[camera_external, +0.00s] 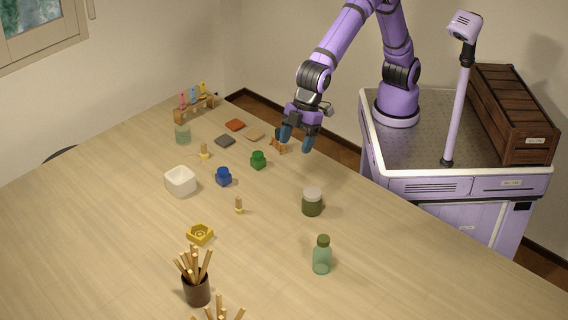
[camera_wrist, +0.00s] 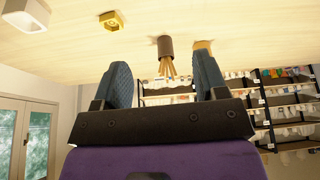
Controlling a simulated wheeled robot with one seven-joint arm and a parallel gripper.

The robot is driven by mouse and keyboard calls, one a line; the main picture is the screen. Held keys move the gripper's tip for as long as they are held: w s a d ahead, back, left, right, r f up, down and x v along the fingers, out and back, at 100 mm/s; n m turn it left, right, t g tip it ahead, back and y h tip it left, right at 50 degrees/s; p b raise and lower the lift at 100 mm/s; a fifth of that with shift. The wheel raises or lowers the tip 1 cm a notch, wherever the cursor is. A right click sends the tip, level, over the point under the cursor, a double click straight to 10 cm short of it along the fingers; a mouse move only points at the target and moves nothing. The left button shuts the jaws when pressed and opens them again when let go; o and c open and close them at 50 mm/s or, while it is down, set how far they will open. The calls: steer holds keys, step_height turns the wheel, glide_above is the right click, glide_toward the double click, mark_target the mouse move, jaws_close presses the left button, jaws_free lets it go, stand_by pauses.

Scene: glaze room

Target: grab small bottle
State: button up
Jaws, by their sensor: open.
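A small green translucent bottle (camera_external: 322,259) with a dark green cap stands upright near the front right of the table in the external view. My gripper (camera_external: 297,140) is open and empty, with two blue fingers, above the table's far right edge. It is well apart from the bottle, up and to the left of it in the picture. In the wrist view my gripper (camera_wrist: 164,72) shows both fingers spread with nothing between them held. The bottle cannot be made out in the wrist view.
The table right of the bottle is clear.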

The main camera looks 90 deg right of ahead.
steer(key=n, duration=0.2)
glide_toward(324, 237)
steer(key=w, duration=0.1)
steer(key=shift+g, duration=0.4)
steer(key=x, duration=1)
steer(key=shift+a+f, duration=0.2)
steer(key=shift+f, duration=0.1)
jaws_close()
